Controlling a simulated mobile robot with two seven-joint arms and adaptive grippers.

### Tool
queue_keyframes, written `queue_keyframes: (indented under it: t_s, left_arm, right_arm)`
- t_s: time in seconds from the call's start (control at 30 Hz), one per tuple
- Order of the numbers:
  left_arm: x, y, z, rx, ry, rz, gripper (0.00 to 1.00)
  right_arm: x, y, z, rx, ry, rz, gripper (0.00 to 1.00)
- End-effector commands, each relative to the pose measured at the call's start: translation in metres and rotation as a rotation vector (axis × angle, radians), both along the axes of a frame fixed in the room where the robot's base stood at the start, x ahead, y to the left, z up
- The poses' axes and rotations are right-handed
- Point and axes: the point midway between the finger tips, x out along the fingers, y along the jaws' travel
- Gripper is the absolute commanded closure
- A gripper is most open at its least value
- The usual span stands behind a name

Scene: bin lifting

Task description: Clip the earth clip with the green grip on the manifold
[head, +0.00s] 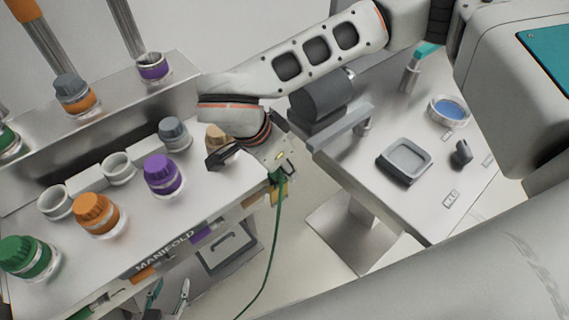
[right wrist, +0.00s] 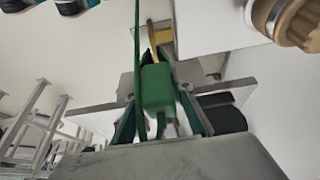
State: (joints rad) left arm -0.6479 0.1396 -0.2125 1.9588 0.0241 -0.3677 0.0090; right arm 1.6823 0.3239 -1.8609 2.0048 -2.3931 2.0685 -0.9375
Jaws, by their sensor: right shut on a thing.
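The manifold (head: 165,245) is a long metal bench with its name on the front edge. My right gripper (head: 277,172) is at its right end, shut on the green grip (right wrist: 157,88) of the earth clip. A green cable (head: 277,235) hangs from the grip in the head view. My left gripper (head: 167,292) is low in the head view, fingers apart and empty.
Capped ports stand on the manifold, with green (head: 27,257), orange (head: 97,213) and purple (head: 163,175) caps. A tan cap (head: 217,137) is close behind my right gripper. A second table (head: 430,205) at right holds a grey tray (head: 404,160) and a blue dish (head: 449,111).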

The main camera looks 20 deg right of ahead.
Motion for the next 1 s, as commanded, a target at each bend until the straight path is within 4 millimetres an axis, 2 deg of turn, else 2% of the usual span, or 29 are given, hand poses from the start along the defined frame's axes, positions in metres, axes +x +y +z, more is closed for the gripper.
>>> queue_keyframes:
  t_s: [0.37,0.77,1.0]
  left_arm:
    - [0.001,0.0,0.001,-0.001,-0.004,0.0,0.6]
    - [-0.003,0.0,-0.014,-0.001,0.006,0.0,0.6]
    - [-0.004,0.0,-0.017,0.0,0.011,0.0,0.6]
  right_arm:
    - [0.0,0.0,-0.002,0.0,0.0,0.0,1.0]
    - [0.0,0.0,-0.02,0.0,0.0,0.001,1.0]
    - [0.0,0.0,-0.021,0.0,-0.001,0.0,1.0]
